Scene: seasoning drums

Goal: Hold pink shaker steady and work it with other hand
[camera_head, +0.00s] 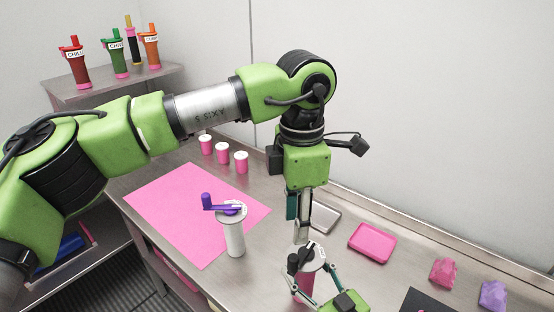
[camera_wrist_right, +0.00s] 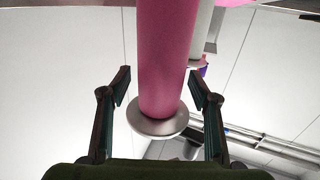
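The pink shaker (camera_head: 305,287) stands upright on the metal counter, with a grey disc-like top and a dark crank (camera_head: 299,257). Its pink body also fills the middle of the right wrist view (camera_wrist_right: 166,60), disc (camera_wrist_right: 158,122) at the bottom. My right gripper (camera_wrist_right: 160,88) has its fingers apart on both sides of the body, with a clear gap at the left finger. My left gripper (camera_head: 303,238) points down from above, its tips at or just above the crank. The crank partly merges with the tips, so contact and finger spacing are unclear.
Several small pink jars (camera_head: 222,153) stand behind. A pink tray (camera_head: 372,243) and pink and purple bags (camera_head: 444,272) lie to the right. Several bottles (camera_head: 119,58) stand on a shelf.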

